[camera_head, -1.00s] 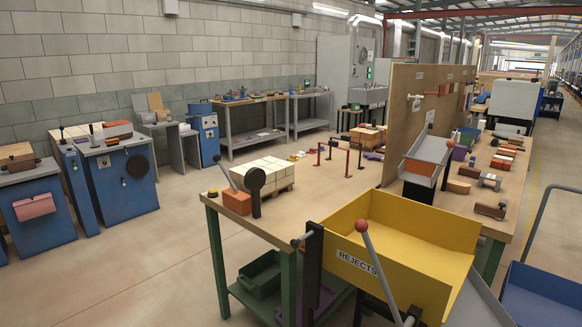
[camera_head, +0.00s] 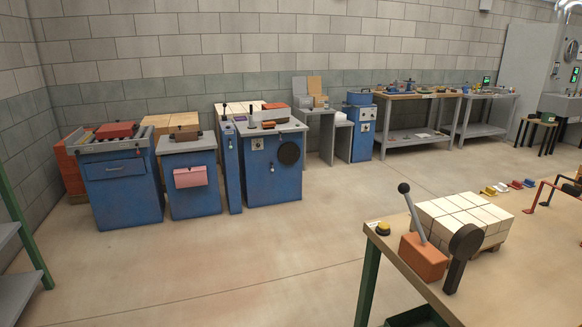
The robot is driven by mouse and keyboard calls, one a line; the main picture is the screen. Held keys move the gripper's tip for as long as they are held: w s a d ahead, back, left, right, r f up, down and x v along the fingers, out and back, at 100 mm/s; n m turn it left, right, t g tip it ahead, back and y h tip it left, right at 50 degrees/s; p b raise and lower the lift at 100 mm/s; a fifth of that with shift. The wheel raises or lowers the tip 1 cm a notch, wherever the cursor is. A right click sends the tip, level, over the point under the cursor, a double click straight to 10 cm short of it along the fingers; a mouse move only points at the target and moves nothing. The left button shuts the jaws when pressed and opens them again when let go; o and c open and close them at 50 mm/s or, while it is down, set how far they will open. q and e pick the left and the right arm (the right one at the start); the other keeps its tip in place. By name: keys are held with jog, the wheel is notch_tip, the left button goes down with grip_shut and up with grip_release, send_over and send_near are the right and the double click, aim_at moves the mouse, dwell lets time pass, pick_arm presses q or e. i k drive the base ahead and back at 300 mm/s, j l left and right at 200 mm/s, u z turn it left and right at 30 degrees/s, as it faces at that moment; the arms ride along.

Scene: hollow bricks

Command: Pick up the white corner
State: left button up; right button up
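I cannot make out for certain which thing is the white corner. A pallet stack of white blocks (camera_head: 462,219) sits on the wooden workbench (camera_head: 408,263) at the right. Behind the stack is a row of small coloured pieces, and one of them looks whitish (camera_head: 501,188), but it is too small to tell its shape. Neither of my grippers is in view.
An orange lever box (camera_head: 423,257) with a grey handle and a dark round paddle (camera_head: 465,243) stand at the workbench's near side. Blue machine cabinets (camera_head: 272,168) line the wall. A grey shelf (camera_head: 14,285) stands at the left edge. The floor between is clear.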

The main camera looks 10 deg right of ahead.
aim_at(501, 187)
jog(key=i+u, duration=0.35)
jog(key=i, duration=1.35)
jog(key=i+z, duration=0.2)
jog(key=i, duration=0.35)
jog(key=i+z, duration=0.2)
jog(key=i, duration=0.4)
jog(key=i+j+z, duration=0.25)
jog(key=i, duration=0.25)
jog(key=i+l+z, duration=0.25)
jog(key=i+z, duration=0.2)
jog(key=i+l+z, duration=0.1)
jog(key=i+z, duration=0.65)
jog(key=z, duration=0.2)
jog(key=i+j+z, duration=0.2)
jog(key=i+z, duration=0.7)
jog(key=i+j+z, duration=0.15)
jog(key=i+z, duration=0.3)
jog(key=i, duration=0.2)
jog(key=i+j+z, duration=0.3)
jog(key=i+z, duration=0.2)
jog(key=i+j+z, duration=0.25)
jog(key=z, duration=0.2)
jog(key=i+j+z, duration=0.3)
jog(key=z, duration=0.2)
jog(key=i+j+z, duration=0.15)
jog(key=j+z, duration=0.75)
jog(key=j, duration=0.15)
jog(key=i, duration=0.05)
